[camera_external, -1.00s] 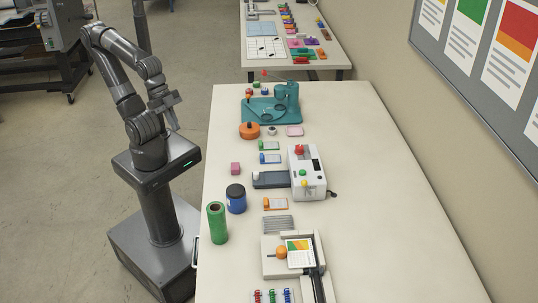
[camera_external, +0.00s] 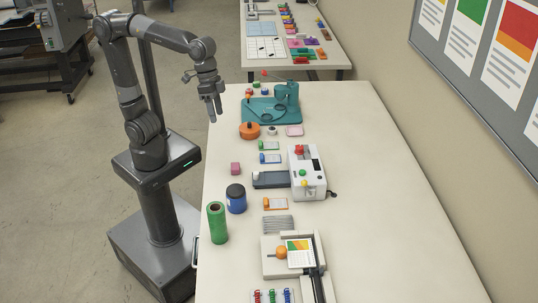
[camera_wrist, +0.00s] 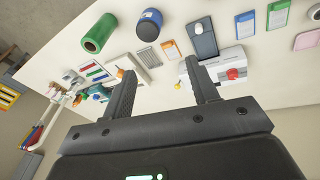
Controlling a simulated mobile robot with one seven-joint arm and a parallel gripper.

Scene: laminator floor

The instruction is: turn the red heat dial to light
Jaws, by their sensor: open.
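The white laminator (camera_external: 307,172) stands near the middle of the table, with a dark tray on its left side. Its red dial (camera_external: 299,149) sits on top at the far end; the dial's setting is too small to read. The red dial also shows in the wrist view (camera_wrist: 232,74), just right of the right finger. My gripper (camera_external: 214,114) points down above the table's left edge, left of the teal device and well apart from the laminator. In the wrist view my gripper (camera_wrist: 160,84) has its two fingers wide apart with nothing between them.
A teal device (camera_external: 272,108) and an orange round container (camera_external: 249,130) stand at the far end. A blue jar (camera_external: 236,198) and a green roll (camera_external: 217,222) stand along the left edge. A paper trimmer (camera_external: 290,262) lies nearer. The table's right side is clear.

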